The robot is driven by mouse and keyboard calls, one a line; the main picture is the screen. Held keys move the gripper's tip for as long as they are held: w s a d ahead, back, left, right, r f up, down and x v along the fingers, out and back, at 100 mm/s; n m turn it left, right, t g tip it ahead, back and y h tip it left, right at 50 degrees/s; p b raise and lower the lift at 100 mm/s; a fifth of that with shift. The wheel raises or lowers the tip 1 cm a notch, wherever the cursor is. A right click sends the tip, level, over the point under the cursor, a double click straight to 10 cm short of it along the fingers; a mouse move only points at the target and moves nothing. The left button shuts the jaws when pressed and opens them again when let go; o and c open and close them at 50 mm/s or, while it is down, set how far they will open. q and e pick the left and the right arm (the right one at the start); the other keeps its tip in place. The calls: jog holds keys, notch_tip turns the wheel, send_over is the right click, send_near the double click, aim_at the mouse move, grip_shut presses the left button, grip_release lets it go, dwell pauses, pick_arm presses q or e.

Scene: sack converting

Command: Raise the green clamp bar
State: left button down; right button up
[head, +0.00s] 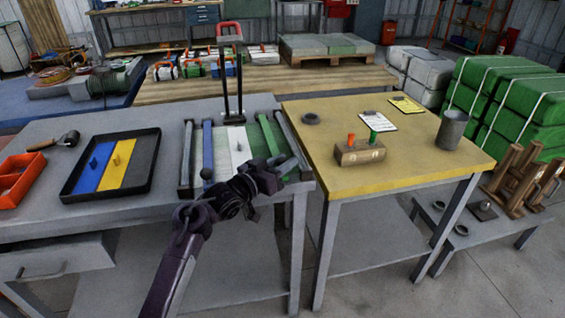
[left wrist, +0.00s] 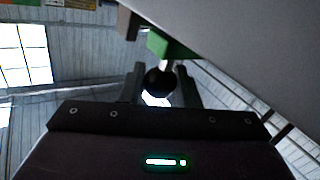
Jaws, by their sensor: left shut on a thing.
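The green clamp bar (head: 267,134) runs front to back on the right side of the bed with the coloured strips. In the left wrist view, the green bar (left wrist: 172,47) has a black ball knob (left wrist: 159,84) on a short stem. My left gripper (head: 288,165) is at the near end of the bar in the head view. In the left wrist view its two fingers stand on either side of the knob and are shut on it. The gripper partly hides the bar's near end in the head view. My right gripper is not in view.
A blue bar (head: 208,150) lies left of the green one, and a tall black frame with a red handle (head: 229,33) stands behind. A black tray (head: 68,193) is at left. The yellow table (head: 340,188) at right bears a wooden block (head: 360,153) with pegs.

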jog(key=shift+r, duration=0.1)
